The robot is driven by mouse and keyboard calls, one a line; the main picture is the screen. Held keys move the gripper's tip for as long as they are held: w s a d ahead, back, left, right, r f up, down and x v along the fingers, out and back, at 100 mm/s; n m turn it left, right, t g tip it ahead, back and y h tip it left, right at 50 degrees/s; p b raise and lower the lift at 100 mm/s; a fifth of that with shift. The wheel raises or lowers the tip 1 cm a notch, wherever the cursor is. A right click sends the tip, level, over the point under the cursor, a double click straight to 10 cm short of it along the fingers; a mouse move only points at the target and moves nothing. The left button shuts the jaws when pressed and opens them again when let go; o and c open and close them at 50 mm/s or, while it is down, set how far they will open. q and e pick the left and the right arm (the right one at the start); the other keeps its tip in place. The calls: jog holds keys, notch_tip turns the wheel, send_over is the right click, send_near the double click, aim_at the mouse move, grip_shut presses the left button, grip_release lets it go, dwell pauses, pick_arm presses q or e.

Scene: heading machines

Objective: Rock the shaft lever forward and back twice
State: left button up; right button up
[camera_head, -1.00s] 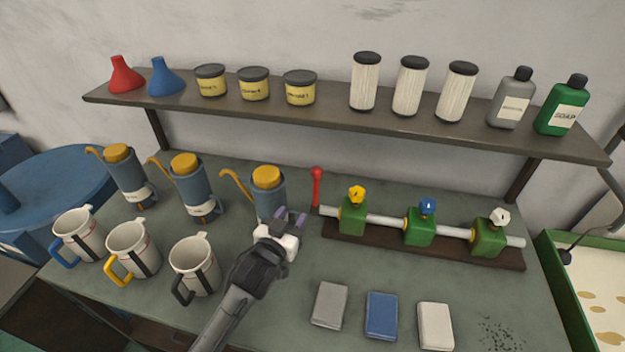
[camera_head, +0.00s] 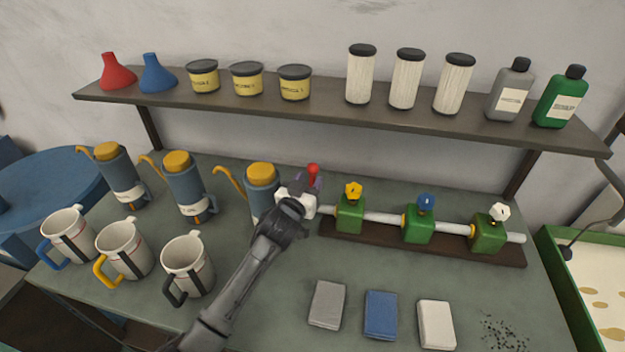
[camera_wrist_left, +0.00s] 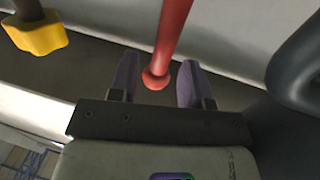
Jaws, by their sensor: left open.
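The shaft lever (camera_head: 313,169) is red with a round knob, at the left end of a grey shaft (camera_head: 383,217). My left gripper (camera_head: 309,184) is at the lever and hides most of its stem. In the left wrist view, the lever (camera_wrist_left: 172,32) reaches in from the top and its round end lies between the two purple fingers of the left gripper (camera_wrist_left: 158,80). The fingers are open, with a gap on each side of the lever. My right gripper is not in view.
Green valve blocks (camera_head: 418,224) with yellow, blue and white knobs stand along the shaft on a brown base. A blue can (camera_head: 262,205) with a yellow lid is close left of the gripper. A shelf (camera_head: 330,118) runs above. Cloth-like blocks (camera_head: 381,314) lie in front.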

pick_arm(q)
jog(key=shift+b+x, duration=0.3)
jog(key=shift+x, duration=0.9)
grip_shut()
